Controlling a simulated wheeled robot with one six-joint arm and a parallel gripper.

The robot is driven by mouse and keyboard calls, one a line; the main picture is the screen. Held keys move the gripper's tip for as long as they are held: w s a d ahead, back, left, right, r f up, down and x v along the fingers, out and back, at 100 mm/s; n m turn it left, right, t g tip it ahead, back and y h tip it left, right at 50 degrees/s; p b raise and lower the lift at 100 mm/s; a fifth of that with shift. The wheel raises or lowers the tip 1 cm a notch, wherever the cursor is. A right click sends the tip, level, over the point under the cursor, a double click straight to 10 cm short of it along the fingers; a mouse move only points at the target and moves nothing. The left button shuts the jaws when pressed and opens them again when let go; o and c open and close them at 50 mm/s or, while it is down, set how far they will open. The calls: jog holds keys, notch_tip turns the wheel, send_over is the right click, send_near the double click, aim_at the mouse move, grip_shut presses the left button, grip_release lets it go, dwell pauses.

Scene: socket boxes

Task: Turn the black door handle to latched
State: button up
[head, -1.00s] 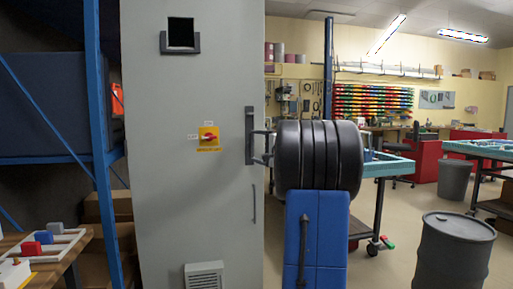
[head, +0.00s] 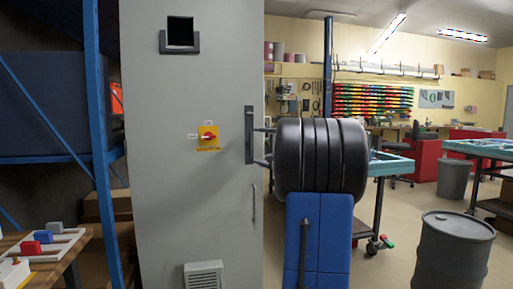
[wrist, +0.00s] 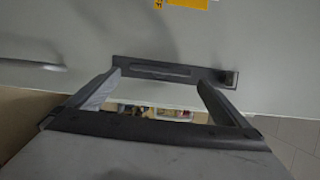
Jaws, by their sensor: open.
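The black door handle (head: 249,135) is a long upright plate near the right edge of a tall grey cabinet door (head: 190,225). In the wrist view the handle (wrist: 160,72) runs across the picture, with its lever lying along the plate and a dark knob-like end at the right. My gripper (head: 257,146) is at the right of the handle in the head view, its two fingers one above the other. In the wrist view my gripper (wrist: 160,80) is open and empty, with its fingertips apart along the handle's length. I cannot tell whether they touch it.
A red and yellow rotary switch (head: 208,137) sits left of the handle. A thin grey pull (head: 254,204) is below it. A blue shelf rack (head: 97,110) stands left of the cabinet. A grey drum (head: 452,252) stands on the floor at the right.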

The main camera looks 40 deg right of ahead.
jog(key=s+a, duration=0.2)
jog(key=s, duration=1.2)
jog(key=shift+s+a, duration=0.2)
jog(key=shift+s, duration=0.2)
jog(key=shift+a+f, duration=0.1)
jog(key=w+a+f+n+g+y, duration=0.25)
jog(key=a+f, duration=0.25)
jog(key=a, duration=0.8)
jog(key=w+a+f+n+g+y, duration=0.15)
jog(key=a+f+n+y, duration=0.3)
jog(key=a, duration=0.75)
jog(key=s+a+f+n+g, duration=0.25)
jog(key=s+a+f, duration=0.2)
jog(key=a, duration=0.35)
jog(key=s+a+f+n+g, duration=0.25)
jog(key=s+a+f, duration=0.2)
jog(key=a, duration=0.35)
jog(key=s+a+f+n+g+h, duration=0.2)
jog(key=s+f+n, duration=0.2)
jog(key=s+f, duration=0.2)
jog(key=s+a+f+n+g+h, duration=0.2)
jog(key=s+a+f+n, duration=0.1)
jog(key=s+f, duration=0.4)
jog(key=shift+s+n, duration=0.5)
jog(key=shift+s, duration=1.3)
jog(key=shift+a, duration=0.15)
